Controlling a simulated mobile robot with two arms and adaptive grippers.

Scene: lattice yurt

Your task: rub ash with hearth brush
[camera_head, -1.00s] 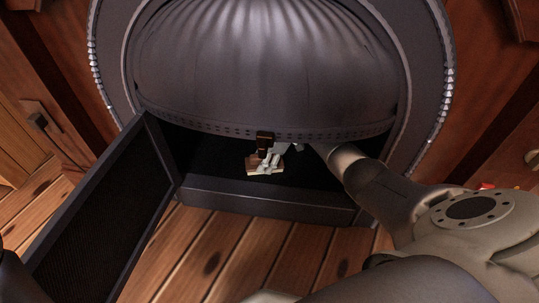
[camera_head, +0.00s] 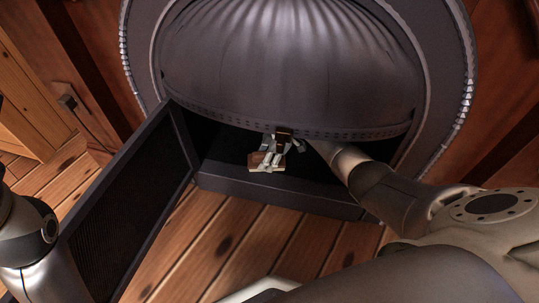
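The hearth brush (camera_head: 262,161) shows as a small brown wooden block with a pale lower edge, just inside the low opening of the dark metal hearth (camera_head: 290,65). My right gripper (camera_head: 270,155) reaches in from the right under the hood, and its grey fingers are closed around the brush. The hood's rim hides part of the hand. The ash is not distinguishable in the dark interior. My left arm shows at the left edge, but its gripper is out of view.
The hearth's dark door (camera_head: 125,205) stands open to the left, near my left arm. The hearth's front sill (camera_head: 280,196) runs low across the opening. Wooden panels flank the hearth.

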